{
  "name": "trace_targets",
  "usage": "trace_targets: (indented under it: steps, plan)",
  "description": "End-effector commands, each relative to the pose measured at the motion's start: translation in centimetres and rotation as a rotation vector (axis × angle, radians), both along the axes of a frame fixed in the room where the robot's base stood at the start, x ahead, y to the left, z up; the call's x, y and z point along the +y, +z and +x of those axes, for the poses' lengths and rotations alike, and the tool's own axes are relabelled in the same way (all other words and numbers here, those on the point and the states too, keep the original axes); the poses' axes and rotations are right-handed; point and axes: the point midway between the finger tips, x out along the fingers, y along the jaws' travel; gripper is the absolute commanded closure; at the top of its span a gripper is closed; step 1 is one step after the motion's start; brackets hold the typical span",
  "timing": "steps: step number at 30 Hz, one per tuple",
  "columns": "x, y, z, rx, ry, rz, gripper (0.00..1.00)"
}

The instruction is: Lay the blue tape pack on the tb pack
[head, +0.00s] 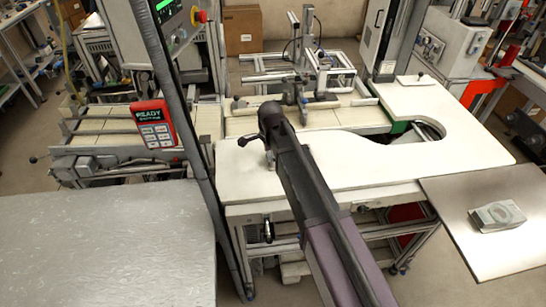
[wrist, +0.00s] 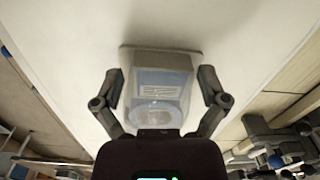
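A clear pack with blue contents, the blue tape pack (wrist: 157,82), lies on the white worktop in the wrist view. A round reel shape shows at its near end. My gripper (wrist: 162,80) is open with one finger on each side of the pack; a narrow gap shows at the right finger. In the head view my gripper (head: 264,152) is low over the white worktop, and my arm hides most of what is under it. A pale grey pack with a ring shape, likely the tb pack (head: 497,216), lies flat on the metal plate at the right.
The white worktop (head: 355,155) is mostly clear, with a curved cutout at its right. The metal plate (head: 470,250) has free room around the pale pack. A red READY panel (head: 154,124) and a dark post stand left. Machine frames and conveyors stand behind.

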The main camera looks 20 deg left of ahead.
Motion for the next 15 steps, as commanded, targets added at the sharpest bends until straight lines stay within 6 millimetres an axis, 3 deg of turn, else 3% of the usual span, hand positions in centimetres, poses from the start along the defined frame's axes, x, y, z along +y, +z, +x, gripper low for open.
trace_targets:
  steps: [15]
  plan:
    - [-0.05,0.25,0.03,0.0,-0.001,0.0,0.0]
